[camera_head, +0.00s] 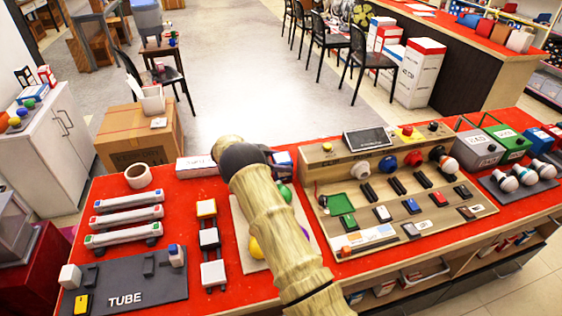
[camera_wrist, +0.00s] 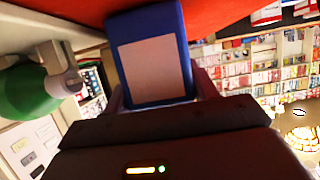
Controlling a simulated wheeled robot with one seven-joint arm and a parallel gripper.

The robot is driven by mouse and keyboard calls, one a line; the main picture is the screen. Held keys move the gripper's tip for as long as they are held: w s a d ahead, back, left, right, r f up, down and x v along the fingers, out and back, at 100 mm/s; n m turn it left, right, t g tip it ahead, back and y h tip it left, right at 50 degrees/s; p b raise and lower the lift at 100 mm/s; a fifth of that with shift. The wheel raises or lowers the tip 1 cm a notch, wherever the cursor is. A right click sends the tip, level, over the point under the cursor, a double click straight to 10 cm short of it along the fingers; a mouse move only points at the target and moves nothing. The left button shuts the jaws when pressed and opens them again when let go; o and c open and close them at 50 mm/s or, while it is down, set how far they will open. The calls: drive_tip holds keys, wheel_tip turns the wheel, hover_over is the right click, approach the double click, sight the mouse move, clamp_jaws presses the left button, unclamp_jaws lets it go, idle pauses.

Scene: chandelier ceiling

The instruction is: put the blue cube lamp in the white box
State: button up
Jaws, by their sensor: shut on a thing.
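The blue cube lamp (camera_wrist: 154,62), blue with a pale square panel, fills the upper middle of the wrist view. My gripper (camera_wrist: 160,96) is shut on it, with a dark finger at each side. In the head view my wooden-looking arm covers most of the gripper; a small blue and red patch shows just right of its dark end. A low white box (camera_head: 196,166) lies at the back edge of the red table, left of my arm. I cannot tell whether it is the task's box.
The red table (camera_head: 180,200) holds tube lamps (camera_head: 125,216), a grey TUBE board (camera_head: 130,289) and a wooden switch panel (camera_head: 400,190). Grey and green boxes (camera_head: 507,142) stand at the right. A cardboard box (camera_head: 137,135) and open floor lie behind the table.

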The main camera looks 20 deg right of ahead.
drive_tip(key=shift+f, duration=0.15)
drive_tip(key=o, duration=1.1)
drive_tip(key=shift+r, duration=0.25)
drive_tip(key=shift+a, duration=0.3)
drive_tip(key=b+v, duration=0.1)
drive_tip(key=v, duration=1)
drive_tip(key=shift+a+r, duration=0.1)
drive_tip(key=shift+a, duration=0.05)
